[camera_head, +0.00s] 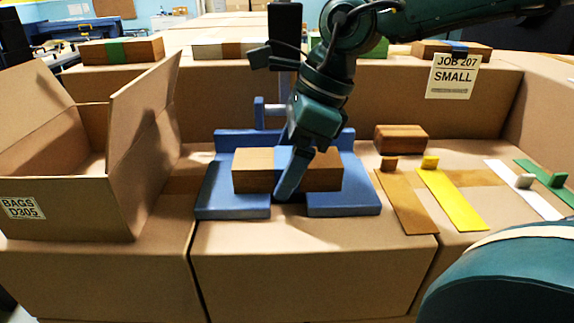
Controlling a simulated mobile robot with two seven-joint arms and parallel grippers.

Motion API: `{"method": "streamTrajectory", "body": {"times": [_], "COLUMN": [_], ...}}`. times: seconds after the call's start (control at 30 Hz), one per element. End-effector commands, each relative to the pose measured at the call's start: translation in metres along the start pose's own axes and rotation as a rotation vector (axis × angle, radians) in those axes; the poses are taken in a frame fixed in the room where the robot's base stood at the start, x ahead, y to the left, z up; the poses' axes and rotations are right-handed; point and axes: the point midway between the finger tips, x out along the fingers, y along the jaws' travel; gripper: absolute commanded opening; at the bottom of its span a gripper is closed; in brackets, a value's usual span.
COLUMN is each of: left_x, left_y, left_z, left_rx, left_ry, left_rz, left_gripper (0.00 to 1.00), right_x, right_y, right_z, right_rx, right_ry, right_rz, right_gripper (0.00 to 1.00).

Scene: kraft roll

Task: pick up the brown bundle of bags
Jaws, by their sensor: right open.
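A brown bundle of bags (253,172) lies flat on the blue fixture (234,205), across its two front plates. A blue patch shows at the bundle's middle; I cannot tell if it is a band or part of the fixture. My right gripper (288,180) reaches down from above at the bundle's middle, open. A finger shows in front of the bundle's near face and hides part of it. The other finger is hard to make out, and contact is unclear. My left gripper is not in view.
An open cardboard box (80,208) labelled BAGS D305 stands at the left. A dark brown block (400,138) lies right of the fixture. Brown, yellow (452,200), white and green strips lie further right. Banded bundles (122,50) rest on the back ledge, with a JOB 207 SMALL sign (453,77).

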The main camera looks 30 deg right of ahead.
Motion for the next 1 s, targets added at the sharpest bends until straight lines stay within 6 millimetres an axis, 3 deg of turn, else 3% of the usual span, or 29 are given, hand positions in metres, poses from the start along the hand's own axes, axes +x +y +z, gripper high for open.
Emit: {"method": "streamTrajectory", "body": {"times": [0.13,0.77,1.0], "left_x": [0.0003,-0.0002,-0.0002], "left_y": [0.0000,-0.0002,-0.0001], "left_z": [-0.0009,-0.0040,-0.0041], "left_rx": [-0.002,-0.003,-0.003], "left_ry": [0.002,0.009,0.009], "left_rz": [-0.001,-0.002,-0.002], "left_gripper": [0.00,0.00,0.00], "right_x": [-0.0002,-0.0007,-0.0026], "right_y": [-0.0001,-0.0001,-0.0005], "right_z": [-0.0001,0.0001,0.0011], "right_rx": [0.000,0.000,0.000], "right_ry": [0.000,-0.001,-0.002], "right_rz": [0.000,0.000,-0.001], "right_gripper": [0.79,0.28,0.28]}}
